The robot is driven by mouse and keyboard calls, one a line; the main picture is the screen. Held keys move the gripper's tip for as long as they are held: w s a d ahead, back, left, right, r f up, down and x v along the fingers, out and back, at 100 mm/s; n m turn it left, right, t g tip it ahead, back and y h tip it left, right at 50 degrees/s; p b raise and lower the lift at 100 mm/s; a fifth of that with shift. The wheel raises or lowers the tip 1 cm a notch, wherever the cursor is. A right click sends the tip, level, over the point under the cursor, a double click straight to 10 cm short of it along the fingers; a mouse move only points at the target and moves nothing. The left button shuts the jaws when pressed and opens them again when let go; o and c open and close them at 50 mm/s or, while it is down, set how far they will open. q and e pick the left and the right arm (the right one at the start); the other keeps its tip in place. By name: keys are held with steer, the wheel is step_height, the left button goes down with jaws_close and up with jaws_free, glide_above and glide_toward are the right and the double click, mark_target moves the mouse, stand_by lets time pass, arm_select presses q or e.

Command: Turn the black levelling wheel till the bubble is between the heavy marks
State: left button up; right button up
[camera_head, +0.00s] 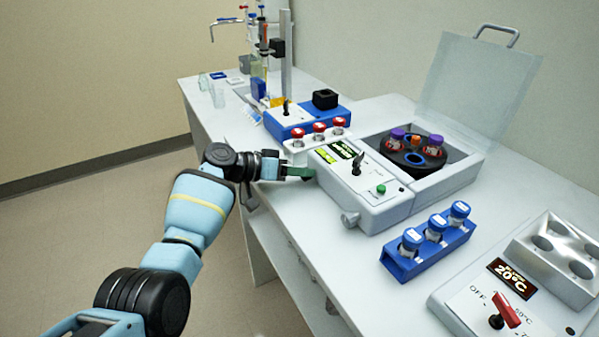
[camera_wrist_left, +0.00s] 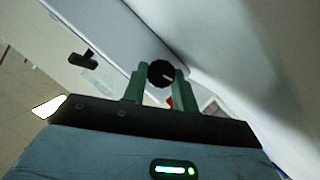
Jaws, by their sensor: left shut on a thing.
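The black levelling wheel (camera_wrist_left: 160,72) shows in the left wrist view as a round dark knob with a short white line on its face. My left gripper (camera_wrist_left: 159,87) is shut on it, with one green finger on either side. In the head view my left gripper (camera_head: 302,172) is at the left end of the white centrifuge (camera_head: 385,208), and it hides the wheel there. My right gripper is not in view.
The centrifuge lid (camera_head: 480,85) stands open over a dark rotor (camera_head: 402,158) with capped tubes. Red-capped tubes in a white rack (camera_head: 300,150) stand close behind my gripper. A blue vial rack (camera_head: 430,258) and a heating block (camera_head: 565,262) are nearer. The aisle floor at left is clear.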

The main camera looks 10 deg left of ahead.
arm_select(q)
steer(key=o, duration=1)
steer(key=shift+p+v, duration=0.35)
steer(key=shift+v, duration=3.55)
